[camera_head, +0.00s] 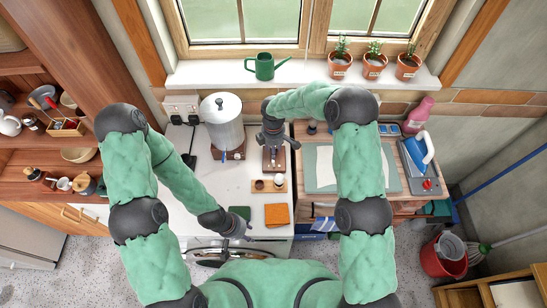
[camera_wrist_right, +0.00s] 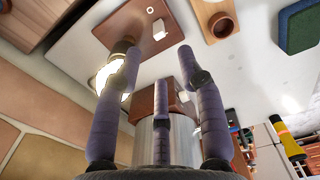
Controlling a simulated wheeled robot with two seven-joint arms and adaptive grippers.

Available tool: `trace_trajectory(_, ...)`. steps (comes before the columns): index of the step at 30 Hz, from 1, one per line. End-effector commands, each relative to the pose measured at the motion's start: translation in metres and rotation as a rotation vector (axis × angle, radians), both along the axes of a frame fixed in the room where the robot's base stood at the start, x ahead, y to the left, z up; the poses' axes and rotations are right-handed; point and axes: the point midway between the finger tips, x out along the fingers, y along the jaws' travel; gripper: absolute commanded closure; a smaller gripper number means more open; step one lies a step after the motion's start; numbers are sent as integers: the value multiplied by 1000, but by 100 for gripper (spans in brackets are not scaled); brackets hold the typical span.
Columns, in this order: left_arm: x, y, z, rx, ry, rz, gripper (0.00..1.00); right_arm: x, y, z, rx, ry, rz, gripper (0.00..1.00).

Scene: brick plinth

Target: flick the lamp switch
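The lamp's brown base plate (camera_head: 275,165) lies on the white counter, partly under my right gripper (camera_head: 273,143). In the right wrist view the plate (camera_wrist_right: 183,40) carries a white switch (camera_wrist_right: 158,29) and a bulb (camera_wrist_right: 106,73) that glows, partly hidden by a finger. My right gripper (camera_wrist_right: 165,65) has its fingers spread with nothing between them. Its fingertips are close to the plate; I cannot tell whether any touches it. My left gripper (camera_head: 246,231) hangs over the counter's front edge, too small to tell open or shut.
A metal urn (camera_head: 222,122) on a brown base stands left of the lamp.

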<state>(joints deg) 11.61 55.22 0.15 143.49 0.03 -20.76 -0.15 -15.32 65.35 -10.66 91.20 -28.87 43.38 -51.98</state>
Motion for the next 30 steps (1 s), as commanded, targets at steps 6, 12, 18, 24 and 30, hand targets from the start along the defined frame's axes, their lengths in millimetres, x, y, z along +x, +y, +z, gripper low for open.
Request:
trace_trajectory(6,1,0,3,0,-1,0,60,-1,-1,-42,0,3,-1,61)
trace_trajectory(12,1,0,4,0,-1,0,60,0,0,-67,0,1,-1,61)
trace_trajectory(18,1,0,5,0,-1,0,60,0,0,-80,1,0,-2,61)
trace_trajectory(24,1,0,5,0,-1,0,60,0,0,-82,1,0,-1,61)
trace_trajectory(30,1,0,5,0,-1,0,60,0,0,-82,1,0,-1,83)
